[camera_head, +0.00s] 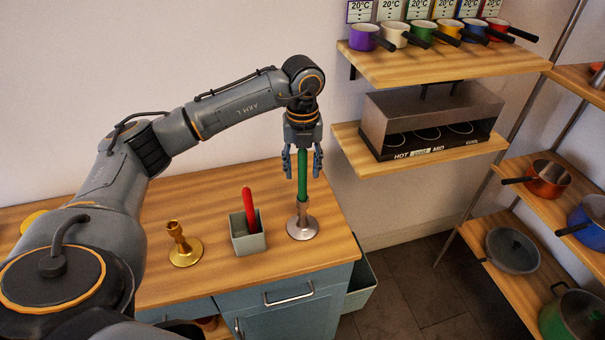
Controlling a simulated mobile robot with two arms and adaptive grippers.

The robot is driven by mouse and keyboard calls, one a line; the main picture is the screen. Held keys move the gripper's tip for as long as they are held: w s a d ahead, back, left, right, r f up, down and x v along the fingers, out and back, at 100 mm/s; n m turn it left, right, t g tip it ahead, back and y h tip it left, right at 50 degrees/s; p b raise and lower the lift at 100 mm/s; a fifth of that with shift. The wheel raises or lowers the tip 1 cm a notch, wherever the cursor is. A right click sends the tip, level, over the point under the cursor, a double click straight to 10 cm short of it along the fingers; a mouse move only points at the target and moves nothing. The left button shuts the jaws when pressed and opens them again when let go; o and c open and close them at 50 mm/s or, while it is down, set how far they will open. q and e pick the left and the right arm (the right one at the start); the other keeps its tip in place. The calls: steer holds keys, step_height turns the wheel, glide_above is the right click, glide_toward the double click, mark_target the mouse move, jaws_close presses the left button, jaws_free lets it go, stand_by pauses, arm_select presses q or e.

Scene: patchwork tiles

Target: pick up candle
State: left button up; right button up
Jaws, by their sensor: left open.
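A green candle (302,178) stands upright in a silver candle holder (302,226) near the right end of the wooden counter. My left gripper (302,165) points down over it, its open fingers on either side of the candle's upper part. I cannot tell whether the fingers touch it. A red candle (249,212) leans in a small grey-green square container (247,240) left of the holder. A brass candle holder (184,247), empty, stands further left. My right gripper is not in view.
The wooden counter (170,202) has blue cabinets below. To the right, a wall shelf (430,62) carries several colored pots, above a lower shelf with a grey heater box (430,115). A rack (575,190) at far right holds pans and pots.

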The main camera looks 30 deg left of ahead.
arm_select(q)
steer(key=shift+f, duration=0.15)
jaws_close()
